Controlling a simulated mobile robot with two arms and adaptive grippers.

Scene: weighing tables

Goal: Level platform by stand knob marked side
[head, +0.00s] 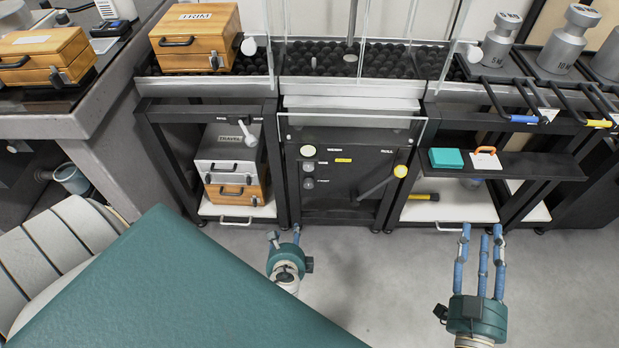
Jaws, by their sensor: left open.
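The middle stand has a black front panel (335,205) with small, hard-to-read labels. On its left side are a cream round knob (308,150) and two smaller grey knobs (307,167) below it. My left gripper (284,234) is open and empty, low in front of the stand. My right gripper (482,234) is open and empty, in front of the right stand. Neither touches a knob.
Glass panes (350,60) enclose the middle stand's top. Steel weights (565,40) stand at the upper right. A teal box (446,158) lies on the right shelf. Wooden cases (193,38) sit on the left. A green surface (180,290) fills the lower left. Grey floor (390,290) is clear between my grippers.

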